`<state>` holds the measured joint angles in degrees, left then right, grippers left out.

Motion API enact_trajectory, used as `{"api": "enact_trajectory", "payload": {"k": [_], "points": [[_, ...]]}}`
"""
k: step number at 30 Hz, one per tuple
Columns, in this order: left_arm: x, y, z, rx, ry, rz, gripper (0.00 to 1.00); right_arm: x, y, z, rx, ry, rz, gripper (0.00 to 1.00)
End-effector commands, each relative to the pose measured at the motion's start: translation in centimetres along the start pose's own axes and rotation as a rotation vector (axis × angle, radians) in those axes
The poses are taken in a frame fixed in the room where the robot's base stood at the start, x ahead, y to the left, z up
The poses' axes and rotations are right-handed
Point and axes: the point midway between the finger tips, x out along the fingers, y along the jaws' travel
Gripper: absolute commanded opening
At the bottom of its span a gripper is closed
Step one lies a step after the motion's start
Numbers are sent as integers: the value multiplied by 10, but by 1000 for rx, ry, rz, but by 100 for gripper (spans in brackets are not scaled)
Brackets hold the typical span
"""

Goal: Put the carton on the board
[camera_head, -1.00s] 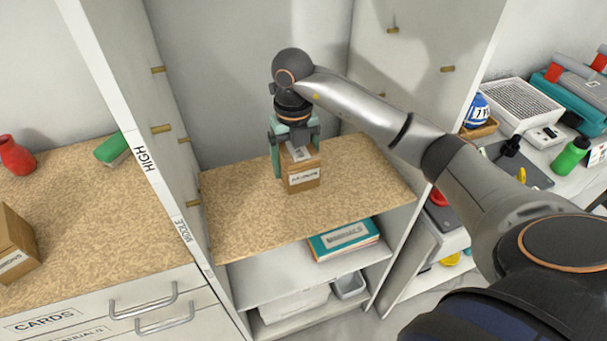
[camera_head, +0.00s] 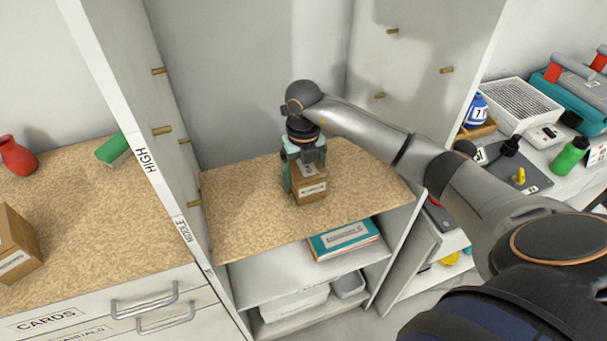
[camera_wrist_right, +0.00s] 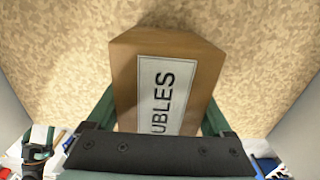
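The carton (camera_head: 309,191) is a small brown box with a white label, and it is upright over the speckled tan board (camera_head: 240,215) in the open cabinet. My right gripper (camera_head: 305,170) comes down from above with its green fingers on both sides of the carton, shut on it. In the right wrist view the carton (camera_wrist_right: 205,75) sits between the fingers, with part of its label readable as "UBLES". The carton's underside is hidden, so I cannot tell whether it touches the board.
Cabinet side panels with wooden pegs (camera_head: 447,70) flank the board. The board around the carton is clear. A lower shelf holds a teal box (camera_head: 343,239). Another brown box (camera_head: 15,245) stands on the left counter. Several items crowd the right bench, including a green bottle (camera_head: 570,157).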

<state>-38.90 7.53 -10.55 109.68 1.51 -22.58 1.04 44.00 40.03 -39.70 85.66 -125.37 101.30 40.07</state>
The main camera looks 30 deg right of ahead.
Motion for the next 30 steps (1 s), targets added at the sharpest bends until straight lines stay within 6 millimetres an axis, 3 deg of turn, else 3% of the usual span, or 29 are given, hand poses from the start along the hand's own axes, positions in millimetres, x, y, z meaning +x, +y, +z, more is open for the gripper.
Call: {"api": "enact_trajectory", "payload": {"k": [4, 14, 30], "points": [[0, 0, 0, 0, 0, 0, 100, 0, 0, 0, 1, 0, 0, 100], [-2, 0, -2, 0, 0, 0, 100, -7, 0, 0, 0, -2, 0, 100], [2, 0, 2, 0, 0, 0, 100, -109, 0, 1, 0, -3, 0, 100]]}}
